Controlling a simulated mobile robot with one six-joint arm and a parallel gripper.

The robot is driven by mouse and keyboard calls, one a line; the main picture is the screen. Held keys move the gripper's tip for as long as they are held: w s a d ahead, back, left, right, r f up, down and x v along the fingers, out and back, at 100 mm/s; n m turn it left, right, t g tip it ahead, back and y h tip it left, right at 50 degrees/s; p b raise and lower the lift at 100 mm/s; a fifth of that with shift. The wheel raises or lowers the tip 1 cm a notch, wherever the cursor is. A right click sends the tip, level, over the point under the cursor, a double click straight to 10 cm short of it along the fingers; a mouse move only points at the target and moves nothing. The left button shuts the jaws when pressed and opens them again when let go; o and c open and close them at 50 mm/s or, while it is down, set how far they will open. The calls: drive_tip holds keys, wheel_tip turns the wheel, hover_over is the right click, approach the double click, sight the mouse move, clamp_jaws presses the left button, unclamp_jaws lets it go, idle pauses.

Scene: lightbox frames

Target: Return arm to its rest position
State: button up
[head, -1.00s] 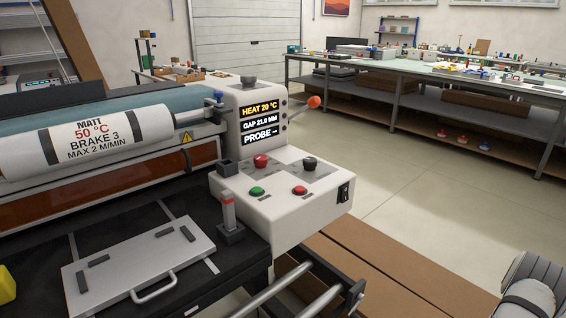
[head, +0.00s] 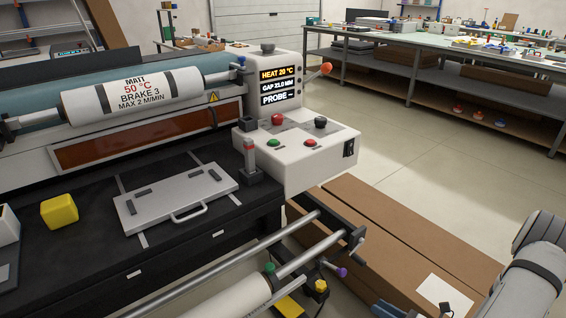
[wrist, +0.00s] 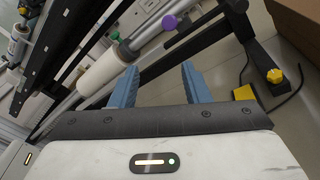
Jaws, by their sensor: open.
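My gripper (wrist: 160,84) shows in the wrist view as two blue fingers, spread apart with nothing between them. Beyond them are a white roll (wrist: 102,72) and the metal bars of the machine's front. In the head view, part of my grey arm (head: 528,280) shows at the lower right. I cannot make out the whole gripper there.
The laminator's control box (head: 300,155) and black bed with a metal plate (head: 165,205) and yellow block (head: 59,211) stand at left. A white roll (head: 240,298) on bars juts out in front. Cardboard boxes (head: 400,235) lie beside it. Open floor (head: 430,160) lies beyond, before a long workbench (head: 400,50).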

drive_tip(key=s+a+r+n+g+h+p, duration=0.1)
drive_tip(key=s+a+r+n+g+p, duration=0.1)
drive_tip(key=a+r+n+g, duration=0.35)
drive_tip(key=s+a+r+n+g+p, duration=0.1)
drive_tip(key=a+r+n+g+p, duration=0.15)
drive_tip(key=r+n, duration=0.55)
drive_tip(key=s+a+r+n+g+h+p, duration=0.1)
drive_tip(key=s+a+r+n+g+p, duration=0.1)
drive_tip(key=a+r+n+g, duration=0.45)
drive_tip(key=s+d+r+n+t+h+p, duration=0.1)
drive_tip(key=r+n+h, duration=0.4)
drive_tip(key=r, duration=0.5)
drive_tip(key=s+d+r+n+t+h+p, duration=0.1)
drive_tip(key=s+r+n+t+h+p, duration=0.3)
drive_tip(key=r+n, duration=0.4)
wheel_tip(320, 180, up, 3)
drive_tip(key=shift+s+r+h+p, duration=0.15)
drive_tip(key=shift+s+h+p, duration=0.2)
drive_tip(key=shift+h+p, duration=0.55)
drive_tip(key=shift+d, duration=0.1)
drive_tip(key=shift+c, duration=0.5)
drive_tip(key=shift+c, duration=0.2)
